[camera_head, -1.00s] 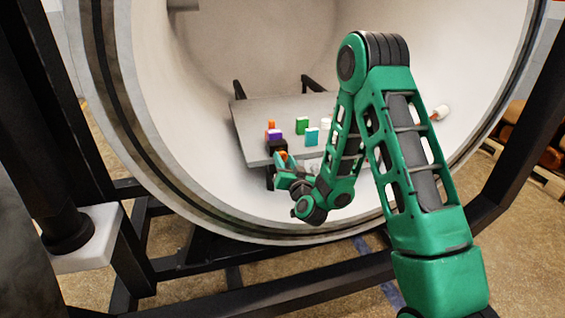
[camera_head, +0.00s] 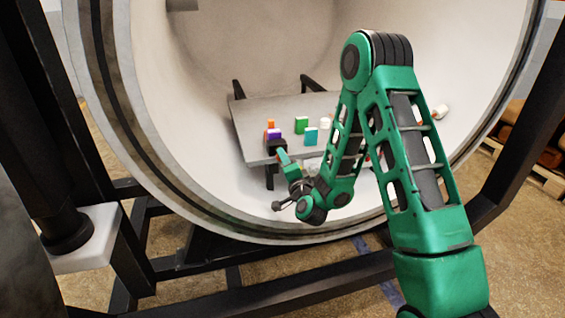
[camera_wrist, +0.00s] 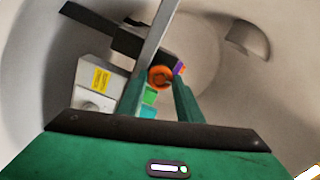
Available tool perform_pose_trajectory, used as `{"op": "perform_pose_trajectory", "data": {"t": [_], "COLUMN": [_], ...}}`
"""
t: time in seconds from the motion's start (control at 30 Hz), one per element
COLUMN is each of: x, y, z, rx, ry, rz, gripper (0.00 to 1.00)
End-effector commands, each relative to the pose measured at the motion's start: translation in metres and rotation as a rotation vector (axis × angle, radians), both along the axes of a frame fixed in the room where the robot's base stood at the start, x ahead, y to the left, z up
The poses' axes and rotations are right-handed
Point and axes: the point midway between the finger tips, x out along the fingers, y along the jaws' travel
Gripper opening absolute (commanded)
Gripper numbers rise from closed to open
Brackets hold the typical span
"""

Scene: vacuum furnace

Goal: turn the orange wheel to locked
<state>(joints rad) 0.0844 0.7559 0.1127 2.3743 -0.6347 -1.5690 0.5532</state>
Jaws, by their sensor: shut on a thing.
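In the head view my gripper (camera_head: 281,153) reaches the black housing (camera_head: 276,146) at the front edge of the grey table. The wheel is hidden there behind my gripper. I cannot read a locked mark on it.
Purple (camera_head: 274,134), green (camera_head: 302,125) and teal (camera_head: 311,136) blocks stand on the grey table (camera_head: 248,125) inside the round white chamber (camera_head: 150,70). A yellow label (camera_wrist: 101,79) shows on a pale part in the wrist view. The chamber wall curves close below my gripper.

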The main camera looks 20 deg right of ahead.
Motion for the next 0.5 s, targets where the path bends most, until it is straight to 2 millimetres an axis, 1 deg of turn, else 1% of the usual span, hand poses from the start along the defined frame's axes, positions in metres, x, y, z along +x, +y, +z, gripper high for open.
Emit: {"op": "perform_pose_trajectory", "data": {"t": [0.03, 0.2, 0.5], "x": [-0.0020, -0.0020, -0.0019], "y": [0.0049, 0.0050, 0.0052], "z": [-0.0030, -0.0031, -0.0033], "rx": [0.030, 0.107, 0.164], "ry": [0.009, 0.010, 0.010], "rz": [0.010, 0.009, 0.009], "gripper": [0.10, 0.10, 0.10]}}
